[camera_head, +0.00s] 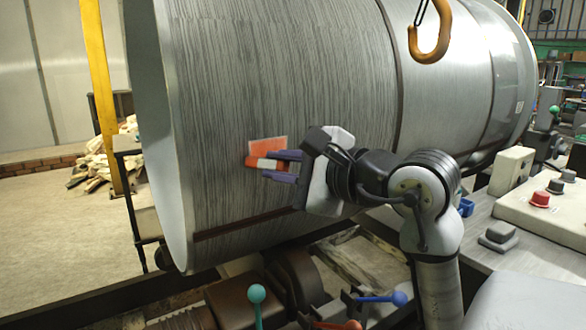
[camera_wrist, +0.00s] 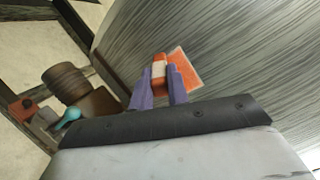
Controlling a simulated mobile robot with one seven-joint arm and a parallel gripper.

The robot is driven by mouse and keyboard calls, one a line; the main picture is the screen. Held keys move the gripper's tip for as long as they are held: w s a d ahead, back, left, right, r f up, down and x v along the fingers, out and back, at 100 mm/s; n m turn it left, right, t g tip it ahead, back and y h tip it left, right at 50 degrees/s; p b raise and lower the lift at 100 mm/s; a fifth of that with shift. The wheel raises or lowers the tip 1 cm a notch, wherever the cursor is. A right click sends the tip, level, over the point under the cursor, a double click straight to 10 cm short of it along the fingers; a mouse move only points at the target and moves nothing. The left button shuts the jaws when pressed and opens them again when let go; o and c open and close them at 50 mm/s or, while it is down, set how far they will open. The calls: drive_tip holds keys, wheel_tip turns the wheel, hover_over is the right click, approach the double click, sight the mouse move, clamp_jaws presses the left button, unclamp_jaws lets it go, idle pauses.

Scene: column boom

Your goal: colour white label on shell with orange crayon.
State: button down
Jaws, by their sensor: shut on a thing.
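The shell (camera_head: 290,90) is a big grey metal cylinder lying on its side, with its open rim at left. The label (camera_head: 268,146) is a small patch on its side, now mostly orange with a thin pale edge; in the wrist view the label (camera_wrist: 187,67) also looks mostly orange. My gripper (camera_head: 278,167) is shut on the orange crayon (camera_head: 255,162), which has a white band. In the wrist view the crayon (camera_wrist: 158,58) sits between the purple fingers, at the label's edge. I cannot tell whether its tip touches the label; the crayon hides part of it.
An orange hook (camera_head: 430,45) hangs before the shell at upper right. A yellow post (camera_head: 98,90) stands at left. A control panel with a red knob (camera_head: 540,200) is at right. Levers with teal (camera_head: 257,293) and blue (camera_head: 399,298) knobs stand below my gripper.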

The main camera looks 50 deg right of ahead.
drive_tip(key=shift+a, duration=0.2)
drive_tip(key=shift+s+a+f+b, duration=0.1)
drive_tip(key=shift+s+a+b, duration=0.2)
drive_tip(key=shift+s, duration=0.65)
drive_tip(key=shift+s+a+r+b, duration=0.15)
drive_tip(key=shift+s+b, duration=0.15)
drive_tip(key=shift+s, duration=0.7)
drive_tip(key=shift+s+a+f+b, duration=0.15)
drive_tip(key=shift+s+a+b, duration=0.15)
drive_tip(key=shift+s, duration=0.65)
drive_tip(key=shift+s+a+b, duration=0.15)
drive_tip(key=shift+s+b, duration=0.1)
drive_tip(key=shift+s, duration=0.5)
drive_tip(key=shift+s+a+b, duration=0.15)
drive_tip(key=shift+s+b, duration=0.05)
drive_tip(key=shift+s, duration=0.5)
drive_tip(key=shift+f, duration=0.1)
